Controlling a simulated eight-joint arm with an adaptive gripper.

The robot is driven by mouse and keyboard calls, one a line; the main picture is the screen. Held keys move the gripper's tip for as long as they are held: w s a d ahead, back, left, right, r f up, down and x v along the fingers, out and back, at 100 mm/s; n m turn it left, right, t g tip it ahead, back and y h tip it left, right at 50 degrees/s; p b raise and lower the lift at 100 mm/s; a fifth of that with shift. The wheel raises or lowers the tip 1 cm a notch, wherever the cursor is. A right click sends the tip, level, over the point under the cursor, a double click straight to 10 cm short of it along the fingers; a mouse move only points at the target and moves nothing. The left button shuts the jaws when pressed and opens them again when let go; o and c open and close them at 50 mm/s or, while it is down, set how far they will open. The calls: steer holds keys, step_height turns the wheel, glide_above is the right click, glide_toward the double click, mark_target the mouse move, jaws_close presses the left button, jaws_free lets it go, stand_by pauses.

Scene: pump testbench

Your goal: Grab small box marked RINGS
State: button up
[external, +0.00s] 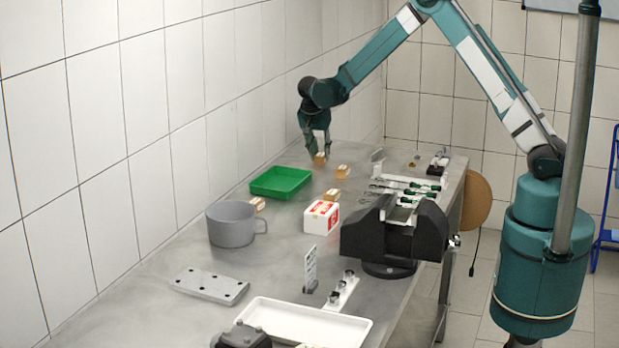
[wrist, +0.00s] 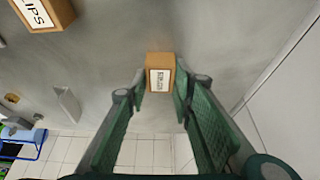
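A small tan box (wrist: 160,75) with a white label lies between the fingertips in the wrist view. Its label print is too small to read surely. In the external view, this box (external: 320,158) shows at the tips of my gripper (external: 318,155), beyond the green tray. My gripper points down, with one finger on each side of the box, as the wrist view (wrist: 160,88) also shows. I cannot tell whether the fingers touch it or whether it rests on the table. Another tan box (wrist: 42,12), its label partly reading "IPS", is at upper left in the wrist view.
More small tan boxes stand nearby (external: 342,171) and (external: 333,195). A green tray (external: 280,183), grey mug (external: 232,223), red-white box (external: 321,217) and black vise (external: 392,238) are nearer the camera. The wall runs along the table's left side.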

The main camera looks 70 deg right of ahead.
mark_target(321, 155)
steer(key=shift+r, duration=0.15)
step_height(321, 155, up, 10)
stand_by(0.9)
